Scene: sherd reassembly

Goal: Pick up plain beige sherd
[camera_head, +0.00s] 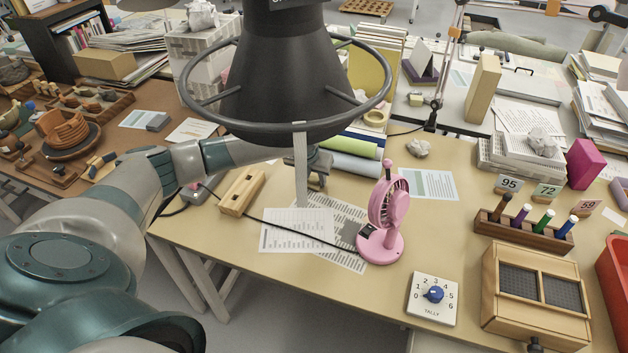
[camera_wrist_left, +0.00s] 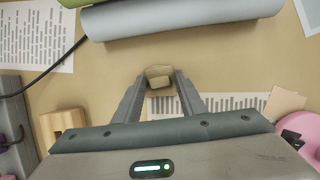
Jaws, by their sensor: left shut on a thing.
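The plain beige sherd (camera_wrist_left: 159,76) shows in the left wrist view as a small, blocky piece between the fingertips of my left gripper (camera_wrist_left: 160,84). The gripper is shut on it. In the head view my left gripper (camera_head: 318,178) is over the tan table, behind the pale hanging strip and near the rolled sheets. The sherd cannot be made out there. Whether it touches the table is not clear. My right gripper is in neither view.
A dark hood with a ring (camera_head: 290,80) hangs in front of the arm. A pink fan (camera_head: 382,222), a wooden block (camera_head: 241,192) and printed sheets (camera_head: 285,232) are near the gripper. A grey roll (camera_wrist_left: 180,18) lies just beyond the sherd. The table's front middle is bare.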

